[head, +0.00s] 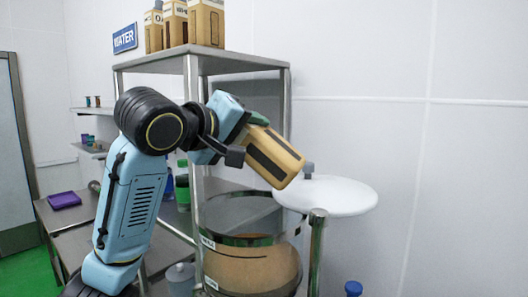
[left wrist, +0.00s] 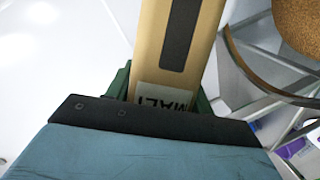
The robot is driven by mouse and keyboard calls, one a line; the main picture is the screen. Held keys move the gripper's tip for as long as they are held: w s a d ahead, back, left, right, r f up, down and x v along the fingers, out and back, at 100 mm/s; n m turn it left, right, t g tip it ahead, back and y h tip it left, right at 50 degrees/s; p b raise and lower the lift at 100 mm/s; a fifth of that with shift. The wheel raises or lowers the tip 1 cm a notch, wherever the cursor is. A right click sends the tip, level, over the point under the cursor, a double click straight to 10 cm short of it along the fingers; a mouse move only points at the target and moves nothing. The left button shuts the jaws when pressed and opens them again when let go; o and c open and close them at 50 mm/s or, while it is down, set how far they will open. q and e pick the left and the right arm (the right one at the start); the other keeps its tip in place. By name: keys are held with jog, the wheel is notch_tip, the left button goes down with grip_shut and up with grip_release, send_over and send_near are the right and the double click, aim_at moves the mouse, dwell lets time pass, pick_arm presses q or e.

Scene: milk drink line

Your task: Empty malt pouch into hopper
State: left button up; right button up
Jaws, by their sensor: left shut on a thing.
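The malt pouch (head: 272,158) is a tan pack with a dark stripe; its MALT label shows in the left wrist view (left wrist: 165,97). My left gripper (head: 254,120) is shut on its upper end, with green fingers on either side. The pouch tilts down to the right, its lower end above the right side of the hopper, close to the lid. I cannot see whether anything pours. My right gripper is out of view.
A steel rack stands behind the hopper, with several tan packs (head: 175,24) on its top shelf (head: 240,58). A metal post (head: 317,250) stands right of the hopper. A purple tray (head: 64,200) lies on the left bench. The right wall area is clear.

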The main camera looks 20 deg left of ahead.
pick_arm(q)
jog(key=m+y, duration=0.1)
jog(key=m, duration=0.1)
jog(key=r+m+y, duration=0.1)
jog(key=m, duration=0.1)
jog(key=shift+r+g, duration=0.2)
jog(key=shift+g, duration=0.2)
jog(key=m+y, duration=0.2)
jog(key=m, duration=0.1)
jog(key=shift+r+m, duration=0.3)
jog(key=shift+r, duration=0.1)
